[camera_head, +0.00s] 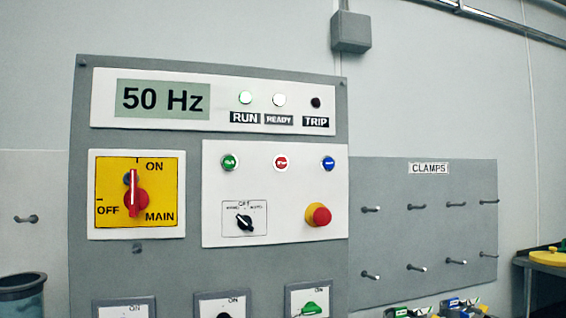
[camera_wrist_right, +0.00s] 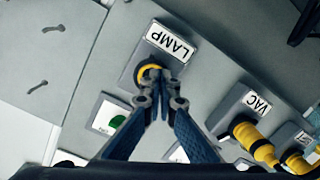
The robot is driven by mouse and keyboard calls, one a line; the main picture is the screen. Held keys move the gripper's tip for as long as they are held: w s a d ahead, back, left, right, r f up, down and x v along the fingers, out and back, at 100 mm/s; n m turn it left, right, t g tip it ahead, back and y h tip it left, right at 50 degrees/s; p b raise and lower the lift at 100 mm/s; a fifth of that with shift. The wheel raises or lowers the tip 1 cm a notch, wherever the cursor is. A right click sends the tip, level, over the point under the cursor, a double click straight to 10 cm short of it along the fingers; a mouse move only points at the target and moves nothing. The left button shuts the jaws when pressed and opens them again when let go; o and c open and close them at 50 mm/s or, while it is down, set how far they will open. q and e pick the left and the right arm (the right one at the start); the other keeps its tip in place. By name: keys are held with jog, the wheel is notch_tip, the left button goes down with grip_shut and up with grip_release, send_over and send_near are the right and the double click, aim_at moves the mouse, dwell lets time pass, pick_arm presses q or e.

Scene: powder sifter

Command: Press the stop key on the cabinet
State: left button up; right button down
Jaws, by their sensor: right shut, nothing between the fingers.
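The grey cabinet (camera_head: 188,262) fills the left and middle of the head view. On its white key panel a red key (camera_head: 281,162) with a small white mark sits between a green key (camera_head: 229,162) and a blue key (camera_head: 328,163). A red mushroom button (camera_head: 320,215) on a yellow collar is lower right. The display (camera_head: 163,99) reads 50 Hz. In the right wrist view my right gripper (camera_wrist_right: 162,82) is shut and empty, in front of the LAMP socket (camera_wrist_right: 150,70). My left gripper is out of view.
The red main switch handle (camera_head: 135,193) points to ON. A black selector knob (camera_head: 245,223) sits beneath the keys. A CLAMPS pegboard (camera_head: 420,235) with bare pegs stands right of the cabinet. In the wrist view a yellow plug (camera_wrist_right: 252,140) projects from the VAC socket.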

notch_tip(320, 180, up, 15)
jog(key=w+a+n+t+y, duration=0.1)
jog(key=w+a+n+t, duration=0.1)
jog(key=t, duration=0.1)
jog(key=n+t+y+p, duration=0.1)
jog(key=n+t+y, duration=0.4)
jog(key=n+y, duration=0.2)
send_near(287, 166)
jog(key=s+r, duration=0.7)
jog(key=shift+w+a+r, duration=0.15)
jog(key=shift+a, duration=0.15)
jog(key=shift+w, duration=0.1)
jog(key=shift+w+a+p, duration=0.45)
jog(key=shift+w+p, duration=0.05)
jog(key=shift+w, duration=0.9)
jog(key=shift+w+a+p, duration=0.4)
jog(key=shift+w+p, duration=0.1)
jog(key=shift+w, duration=0.85)
jog(key=shift+w+a+p, duration=0.45)
jog(key=shift+w+p, duration=0.05)
jog(key=shift+w, duration=0.9)
